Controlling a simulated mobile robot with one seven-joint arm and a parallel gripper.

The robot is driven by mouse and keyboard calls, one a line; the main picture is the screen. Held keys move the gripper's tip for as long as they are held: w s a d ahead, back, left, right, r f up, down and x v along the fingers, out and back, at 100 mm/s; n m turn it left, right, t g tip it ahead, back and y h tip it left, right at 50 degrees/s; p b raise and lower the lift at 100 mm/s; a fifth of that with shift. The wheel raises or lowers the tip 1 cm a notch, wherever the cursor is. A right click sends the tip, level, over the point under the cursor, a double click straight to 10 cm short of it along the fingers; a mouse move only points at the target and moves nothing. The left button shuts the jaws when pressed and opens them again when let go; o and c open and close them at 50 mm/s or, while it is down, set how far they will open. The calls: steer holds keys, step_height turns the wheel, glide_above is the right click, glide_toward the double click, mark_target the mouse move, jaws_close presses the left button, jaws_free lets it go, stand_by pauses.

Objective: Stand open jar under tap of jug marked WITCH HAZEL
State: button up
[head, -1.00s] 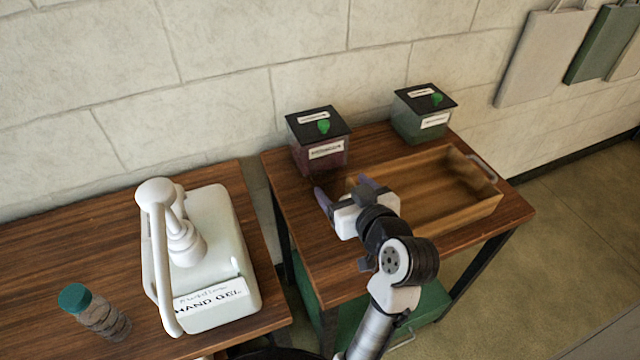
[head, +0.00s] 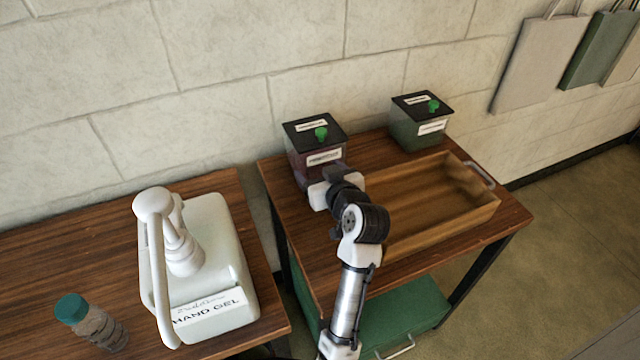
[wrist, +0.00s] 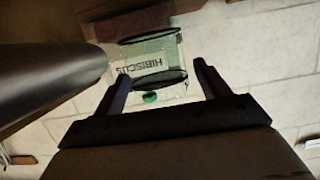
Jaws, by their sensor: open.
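I see no jug that reads WITCH HAZEL, no tap and no open jar in these frames. My gripper (head: 324,188) is at the near face of the dark red, black-lidded container (head: 318,158) on the right table; the arm hides the container's lower part. In the wrist view my gripper (wrist: 160,78) is open. A clear-walled container (wrist: 150,50) with an upside-down label reading HIBISCUS shows between and beyond its fingers. Whether the fingers touch it I cannot tell.
A white pump jug (head: 200,265) marked HAND GEL and a teal-capped bottle (head: 92,322) stand on the left table (head: 60,255). A greenish black-lidded container (head: 420,122) and an empty wooden tray (head: 440,225) are on the right table. A green drawer (head: 405,310) is below.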

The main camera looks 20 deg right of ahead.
steer(key=shift+w, duration=0.15)
steer(key=c, duration=1.4)
steer(key=shift+o, duration=0.2)
steer(key=shift+r, duration=0.1)
